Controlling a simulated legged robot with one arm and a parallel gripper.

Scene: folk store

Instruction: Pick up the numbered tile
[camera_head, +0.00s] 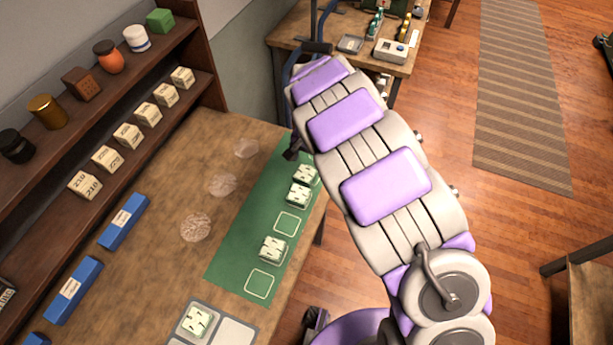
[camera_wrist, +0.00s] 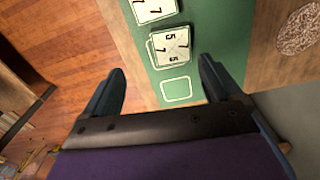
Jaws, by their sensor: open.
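Several pale cream tiles with dark numbers lie on a green mat (camera_head: 238,257). Two sit close together at its far end, a far tile (camera_head: 305,174) and a nearer tile (camera_head: 299,195); a third tile (camera_head: 272,248) lies closer. Another tile (camera_head: 197,320) rests in a grey tray (camera_head: 240,331) at the bottom. My gripper (camera_wrist: 162,66) is open and empty above the mat's far end, apart from the tiles. My arm mostly hides it in the head view.
Empty white outlines mark the mat, one (camera_wrist: 175,89) near my fingers. A shelf (camera_head: 130,135) with blocks and jars stands left. Blue boxes (camera_head: 123,221) and round pale patches (camera_head: 195,228) lie on the table. A second table (camera_head: 290,35) stands behind.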

